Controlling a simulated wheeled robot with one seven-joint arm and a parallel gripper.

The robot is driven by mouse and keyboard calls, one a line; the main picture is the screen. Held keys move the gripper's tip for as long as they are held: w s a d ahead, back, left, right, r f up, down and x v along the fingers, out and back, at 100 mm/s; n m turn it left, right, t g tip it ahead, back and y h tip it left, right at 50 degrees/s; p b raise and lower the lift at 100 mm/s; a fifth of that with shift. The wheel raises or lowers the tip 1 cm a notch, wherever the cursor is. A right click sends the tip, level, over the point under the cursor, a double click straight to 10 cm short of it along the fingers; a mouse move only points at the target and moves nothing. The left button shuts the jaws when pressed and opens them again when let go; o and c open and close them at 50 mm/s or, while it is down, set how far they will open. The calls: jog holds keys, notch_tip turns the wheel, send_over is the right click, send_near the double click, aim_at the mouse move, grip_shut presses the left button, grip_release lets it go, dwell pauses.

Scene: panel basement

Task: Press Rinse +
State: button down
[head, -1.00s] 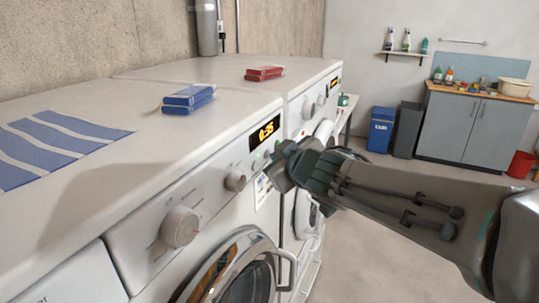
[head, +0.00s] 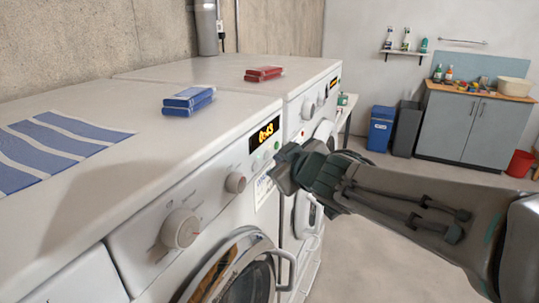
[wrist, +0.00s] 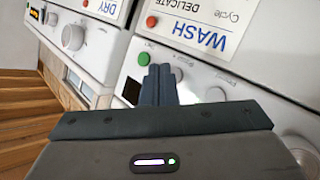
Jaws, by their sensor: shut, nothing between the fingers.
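The near washing machine's white front panel (head: 205,200) carries an amber display (head: 264,133) that seems to read 0:43, a large knob (head: 181,228) and a smaller knob (head: 236,182). In the wrist view, a green button (wrist: 144,58), a grey button (wrist: 176,73) and a pale button (wrist: 216,95) sit in a row on the panel. No button caption is readable. My gripper (head: 280,168) is shut and empty, in front of the panel below the display.
A second machine (head: 318,100) stands beyond. Blue (head: 189,100) and red (head: 264,73) boxes and a striped cloth (head: 50,147) lie on the machine tops.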

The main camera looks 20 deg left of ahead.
jog(key=d+p, duration=0.3)
jog(key=d, duration=0.3)
jog(key=shift+s+p, duration=0.25)
jog(key=shift+p, duration=0.05)
